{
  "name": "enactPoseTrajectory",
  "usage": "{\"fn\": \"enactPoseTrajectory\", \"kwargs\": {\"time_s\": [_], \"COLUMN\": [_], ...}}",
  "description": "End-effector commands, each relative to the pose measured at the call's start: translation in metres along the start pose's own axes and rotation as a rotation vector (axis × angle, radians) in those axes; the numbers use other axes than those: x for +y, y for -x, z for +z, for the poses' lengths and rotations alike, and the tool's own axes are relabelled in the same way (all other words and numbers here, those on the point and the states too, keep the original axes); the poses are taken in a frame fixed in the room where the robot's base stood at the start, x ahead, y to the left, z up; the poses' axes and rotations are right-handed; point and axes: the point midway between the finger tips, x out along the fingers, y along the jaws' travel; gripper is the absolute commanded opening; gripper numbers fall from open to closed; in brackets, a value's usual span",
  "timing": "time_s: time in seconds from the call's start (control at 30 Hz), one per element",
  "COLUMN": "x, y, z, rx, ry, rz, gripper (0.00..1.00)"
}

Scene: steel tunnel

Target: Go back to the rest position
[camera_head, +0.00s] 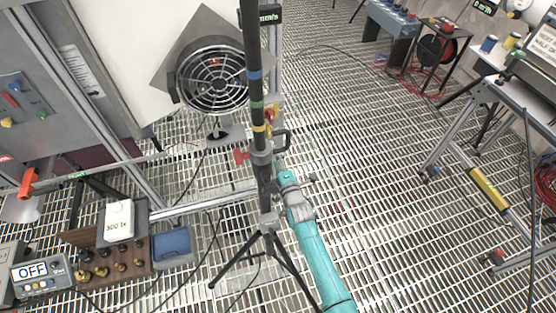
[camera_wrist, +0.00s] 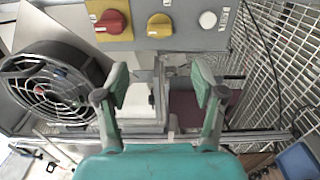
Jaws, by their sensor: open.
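My gripper (camera_wrist: 162,84) is open in the wrist view, its two teal-and-grey fingers spread apart with nothing between them. Behind the gap stand a grey panel edge and a dark reddish part. In the head view my teal arm rises from the bottom centre, and its grey-and-teal end lies just right of a black stand pole (camera_head: 257,100). I cannot make out the fingers there. The round black fan (camera_wrist: 52,82) is left of my gripper in the wrist view and stands beyond the pole in the head view (camera_head: 213,82).
A grey panel (camera_wrist: 190,28) has a red knob (camera_wrist: 112,21) and a yellow knob (camera_wrist: 159,25). The stand's tripod legs (camera_head: 270,248) spread beside my arm. A knob box (camera_head: 115,262) and meters sit at lower left. A workbench (camera_head: 500,92) stands right. Grating floor (camera_head: 385,200) is clear between.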

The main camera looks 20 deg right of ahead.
Motion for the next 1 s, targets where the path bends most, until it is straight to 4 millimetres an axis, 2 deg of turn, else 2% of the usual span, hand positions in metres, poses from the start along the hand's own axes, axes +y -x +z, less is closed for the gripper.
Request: {"fn": "enactPoseTrajectory", "kwargs": {"time_s": [0.57,0.67,0.77,1.0], "x": [-0.001,-0.004,-0.013,-0.035], "y": [0.003,0.010,0.032,0.120], "z": [0.000,0.000,0.000,0.001], "rx": [0.000,0.000,0.000,-0.007], "ry": [-0.001,-0.015,-0.062,-0.264], "rz": [-0.001,-0.005,-0.016,-0.051], "gripper": [0.69,0.69,0.69,0.69]}}
